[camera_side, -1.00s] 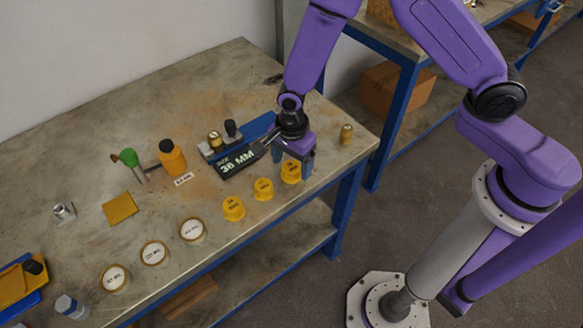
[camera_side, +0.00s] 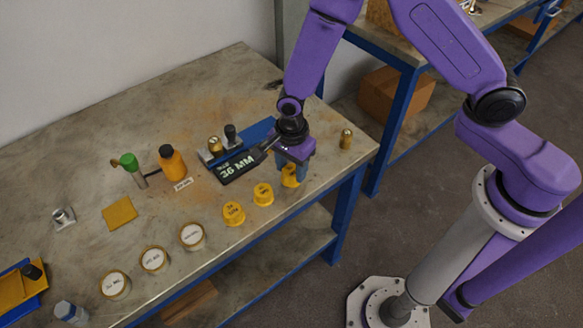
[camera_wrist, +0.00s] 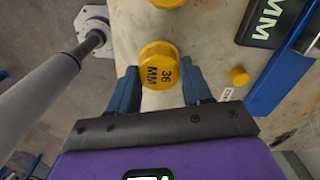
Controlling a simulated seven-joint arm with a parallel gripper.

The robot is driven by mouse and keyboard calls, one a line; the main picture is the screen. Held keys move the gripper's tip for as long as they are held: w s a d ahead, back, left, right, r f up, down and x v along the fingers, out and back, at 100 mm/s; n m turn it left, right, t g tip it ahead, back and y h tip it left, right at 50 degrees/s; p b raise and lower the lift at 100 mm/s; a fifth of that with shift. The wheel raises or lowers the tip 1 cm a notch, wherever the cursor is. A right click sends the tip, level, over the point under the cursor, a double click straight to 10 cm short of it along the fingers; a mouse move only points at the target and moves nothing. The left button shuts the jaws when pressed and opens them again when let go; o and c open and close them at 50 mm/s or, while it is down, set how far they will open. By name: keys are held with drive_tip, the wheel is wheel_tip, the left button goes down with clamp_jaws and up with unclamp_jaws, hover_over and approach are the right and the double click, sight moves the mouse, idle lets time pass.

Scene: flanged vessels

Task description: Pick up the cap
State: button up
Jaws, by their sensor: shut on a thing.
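The cap is a yellow lid marked "36 MM" in the wrist view (camera_wrist: 159,62). In the side view it shows below my gripper, at the right end of a row of three yellow caps (camera_side: 290,180). My gripper (camera_wrist: 161,76) is shut on this cap, with one blue finger on each side of it. In the side view my gripper (camera_side: 292,172) is low at the table's front edge and its fingers partly cover the cap. I cannot tell whether the cap touches the table.
Two other yellow caps (camera_side: 263,194) (camera_side: 233,213) stand to the left. A black "36 MM" display (camera_side: 238,166) and a blue tray (camera_side: 251,136) lie close behind. White-topped round vessels (camera_side: 192,236) line the front edge.

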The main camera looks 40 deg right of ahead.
drive_tip(key=shift+r, duration=0.35)
wheel_tip(320, 180, up, 2)
drive_tip(key=shift+r, duration=0.15)
drive_tip(key=s+d+r, duration=0.7)
drive_tip(key=s+r, duration=0.2)
drive_tip(key=s, duration=0.3)
drive_tip(key=shift+w+a+f, duration=0.2)
drive_tip(key=shift+w+a, duration=2.7)
drive_tip(key=shift+w, duration=2.1)
drive_tip(key=shift+w+a+f, duration=0.2)
drive_tip(key=shift+w+a, duration=2.65)
drive_tip(key=shift+w, duration=2.2)
drive_tip(key=shift+w+a+f, duration=0.2)
drive_tip(key=shift+w+a, duration=2.7)
drive_tip(key=shift+w, duration=2.1)
